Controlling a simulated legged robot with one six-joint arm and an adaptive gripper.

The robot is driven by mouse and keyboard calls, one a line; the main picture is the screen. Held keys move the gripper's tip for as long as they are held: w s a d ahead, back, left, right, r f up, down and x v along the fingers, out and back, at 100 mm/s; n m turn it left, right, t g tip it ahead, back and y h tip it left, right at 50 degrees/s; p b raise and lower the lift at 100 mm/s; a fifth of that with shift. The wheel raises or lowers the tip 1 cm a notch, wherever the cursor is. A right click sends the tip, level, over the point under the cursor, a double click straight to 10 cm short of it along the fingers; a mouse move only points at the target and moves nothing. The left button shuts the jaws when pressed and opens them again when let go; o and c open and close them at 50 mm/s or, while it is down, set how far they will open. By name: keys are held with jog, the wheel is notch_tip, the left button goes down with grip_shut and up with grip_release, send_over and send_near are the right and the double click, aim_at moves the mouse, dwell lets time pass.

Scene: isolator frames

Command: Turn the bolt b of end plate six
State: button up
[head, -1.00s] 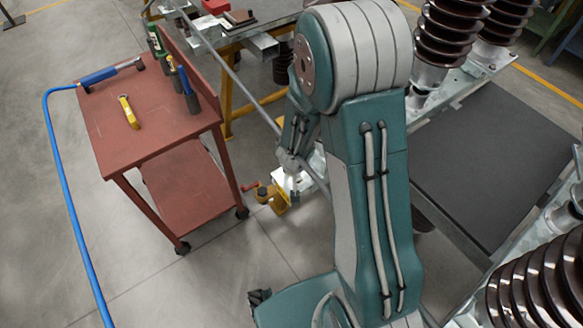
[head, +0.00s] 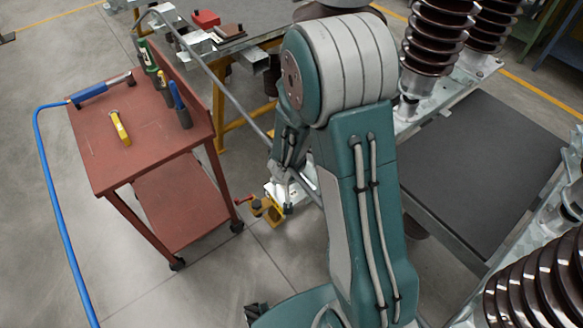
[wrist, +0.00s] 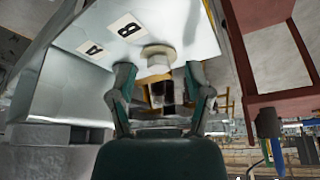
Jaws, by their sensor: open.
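In the wrist view, a pale plate (wrist: 187,22) carries two white labels, B (wrist: 126,26) and A (wrist: 90,48). A bolt (wrist: 158,62) with a round cream washer projects from the plate on label B's side. My gripper (wrist: 158,72) is open, with one teal finger on each side of the bolt. I cannot tell whether the fingers touch it. In the head view, a small white plate (head: 277,192) shows low beside the cart, partly behind my arm. The gripper and bolt are not clear there.
A red cart (head: 140,130) with a yellow tool (head: 120,128) and a blue hose (head: 55,200) stands at left. A yellow fixture (head: 268,208) with a red handle is near its wheel. Brown insulators (head: 440,40) and a dark panel (head: 480,165) are at right.

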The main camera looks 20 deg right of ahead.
jog(key=shift+a+m+h, duration=0.1)
jog(key=shift+m+h, duration=0.2)
jog(key=shift+m, duration=0.4)
